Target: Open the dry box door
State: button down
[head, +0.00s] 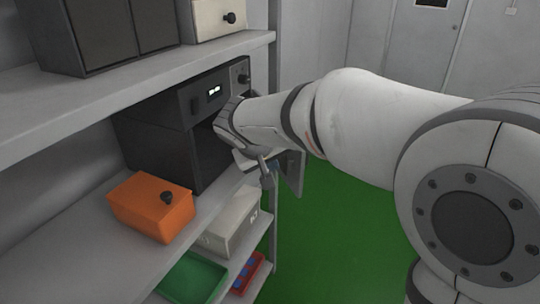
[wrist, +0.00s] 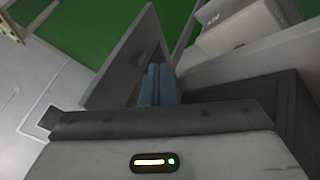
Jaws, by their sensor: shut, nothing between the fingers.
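The dry box (head: 163,146) is a dark cabinet on the middle shelf, with a small lit display on its upper front. Its door appears as a grey panel (wrist: 122,55) standing out from the dark box body in the wrist view, so it looks swung open. Part of the door (head: 294,172) also shows beyond my gripper in the head view. My gripper (wrist: 157,84) is shut and empty, its bluish fingers close beside the panel; I cannot tell whether they touch. In the head view my gripper (head: 271,168) is in front of the box, and my wrist hides much of the opening.
A pale box (head: 232,222), a green tray (head: 192,278) and a red bin (head: 248,272) are lower down. The upper shelf (head: 140,72) runs above the dry box. Green floor (head: 335,235) is clear to the right.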

aim_at(295, 171)
jog(key=shift+w+d+f+p, duration=0.35)
jog(key=shift+w+d+f, duration=0.7)
jog(key=shift+w+d, duration=0.2)
jog(key=shift+w+d+f+p, duration=0.3)
jog(key=shift+w+d+f, duration=0.8)
jog(key=shift+w, duration=0.15)
